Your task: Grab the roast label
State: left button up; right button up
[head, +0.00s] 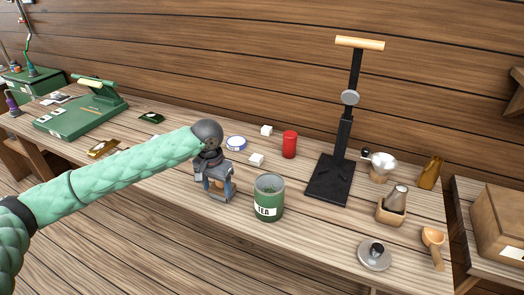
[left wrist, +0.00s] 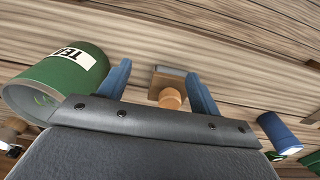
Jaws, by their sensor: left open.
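My left gripper (head: 217,190) is open, pointing down over the front of the table, just left of the green TEA tin (head: 268,205). In the left wrist view a small wooden block with a round knob (left wrist: 172,98) lies between its two blue fingers (left wrist: 160,85), with no visible grip on it. In the head view the gripper mostly hides this block. No piece is clearly readable as the roast label, and I cannot tell whether the block is it. Small white pieces (head: 256,160) lie behind the gripper. My right gripper is not in view.
The TEA tin also shows close beside the fingers in the left wrist view (left wrist: 62,85). A red canister (head: 289,144) and a black press stand (head: 332,178) stand farther right. A round lid (head: 374,254) lies at the front right. A green machine (head: 85,112) stands at the left.

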aim_at(254, 157)
jog(key=i+l, duration=0.25)
jog(key=i, duration=0.2)
jog(key=i+l, duration=0.25)
jog(key=i, duration=0.2)
